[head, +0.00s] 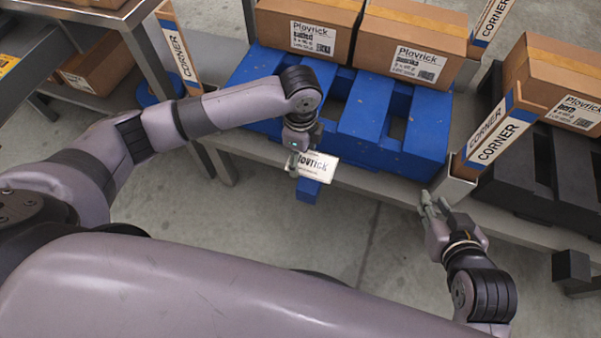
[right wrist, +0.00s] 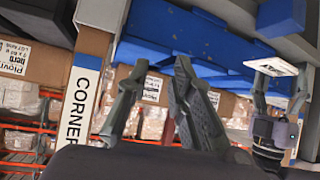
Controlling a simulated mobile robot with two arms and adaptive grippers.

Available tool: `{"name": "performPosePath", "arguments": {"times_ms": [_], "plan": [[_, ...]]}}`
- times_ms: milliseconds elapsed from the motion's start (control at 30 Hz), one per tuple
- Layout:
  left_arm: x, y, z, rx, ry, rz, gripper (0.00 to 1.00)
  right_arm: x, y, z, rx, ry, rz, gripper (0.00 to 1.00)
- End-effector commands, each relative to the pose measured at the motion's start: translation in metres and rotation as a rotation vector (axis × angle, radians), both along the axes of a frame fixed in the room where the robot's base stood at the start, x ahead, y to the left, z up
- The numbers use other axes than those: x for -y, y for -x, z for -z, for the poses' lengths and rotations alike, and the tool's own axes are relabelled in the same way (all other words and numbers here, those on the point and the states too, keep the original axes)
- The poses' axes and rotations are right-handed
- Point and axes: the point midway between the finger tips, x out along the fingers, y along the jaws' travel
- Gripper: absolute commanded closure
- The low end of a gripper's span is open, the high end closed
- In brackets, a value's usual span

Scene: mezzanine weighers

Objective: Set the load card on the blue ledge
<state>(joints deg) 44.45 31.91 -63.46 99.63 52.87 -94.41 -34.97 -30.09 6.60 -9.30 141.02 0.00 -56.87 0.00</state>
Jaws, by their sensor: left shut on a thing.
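The load card (head: 316,168) is a small white card with dark print. My left gripper (head: 296,164) is shut on its left edge and holds it tilted in front of the table. The blue ledge (head: 308,191) is a small blue block at the table's front; the card hides part of it in the head view. I cannot tell whether card and ledge touch. The card also shows in the right wrist view (right wrist: 270,67), in the left gripper's fingers. My right gripper (head: 431,204) is open and empty, to the right of the ledge; its fingers show apart in its wrist view (right wrist: 160,68).
A blue pallet (head: 425,125) with cardboard boxes (head: 410,50) stands behind the ledge. Corner posts (head: 492,140) rise near my right gripper. A black ledge (head: 571,266) and black pallet (head: 505,180) are at the right. The floor in front is clear.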

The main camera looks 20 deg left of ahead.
Motion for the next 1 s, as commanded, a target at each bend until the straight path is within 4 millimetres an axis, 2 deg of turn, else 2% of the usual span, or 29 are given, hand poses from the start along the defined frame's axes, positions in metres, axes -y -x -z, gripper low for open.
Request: {"name": "performPosePath", "arguments": {"times_ms": [33,100,300,567,800,1000], "plan": [[0.000,0.000,0.011,-0.002,-0.001,-0.001,0.57,-0.004,-0.009,-0.006,0.062,-0.014,-0.005,0.79],[0.000,0.000,0.022,-0.001,-0.001,0.000,0.57,-0.009,-0.020,-0.020,0.152,-0.036,-0.011,0.79],[0.000,0.000,0.042,0.000,0.000,0.000,0.57,-0.019,-0.040,-0.055,0.352,-0.083,-0.024,0.79],[-0.001,0.000,0.056,-0.001,-0.002,0.000,0.57,-0.024,-0.047,-0.078,0.473,-0.113,-0.032,0.79],[-0.001,0.000,0.079,-0.001,-0.001,-0.001,0.57,-0.032,-0.052,-0.119,0.692,-0.169,-0.045,0.79],[0.000,0.000,0.082,0.001,0.000,-0.001,0.57,-0.033,-0.051,-0.130,0.743,-0.182,-0.048,0.79]]}}
